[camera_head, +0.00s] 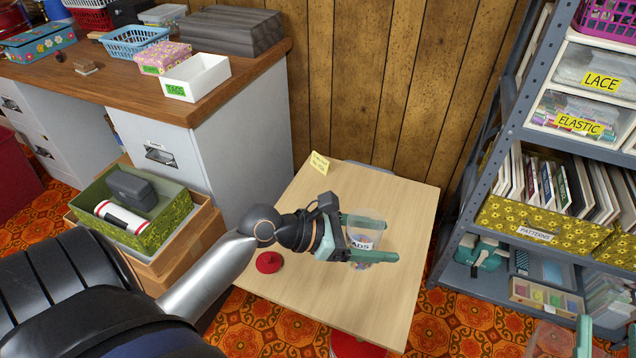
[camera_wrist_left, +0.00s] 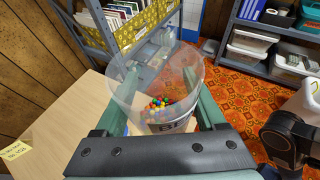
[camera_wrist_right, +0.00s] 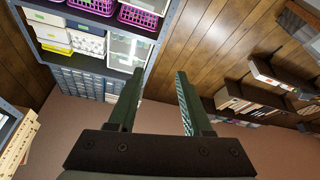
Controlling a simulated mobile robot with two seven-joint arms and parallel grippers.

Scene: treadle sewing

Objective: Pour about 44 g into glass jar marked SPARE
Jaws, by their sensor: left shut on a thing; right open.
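A clear jar (camera_head: 367,228) with a white label, partly readable as "ADS", is between the fingers of my left gripper (camera_head: 352,238), over the pale table. My left gripper is shut on it. In the left wrist view the jar (camera_wrist_left: 142,95) looks open-topped, with a small heap of coloured beads (camera_wrist_left: 158,106) at its bottom. It looks about upright; I cannot tell whether it touches the table. A red lid (camera_head: 268,262) lies on the table. My right gripper (camera_wrist_right: 155,90) is open and empty. I cannot make out a jar marked SPARE.
The pale table (camera_head: 310,290) has bare room around the lid. A metal shelf unit (camera_head: 482,160) with labelled bins is to the right. A green box (camera_head: 150,238) is to the left. A clear shape (camera_head: 548,340) at the lower right is unclear.

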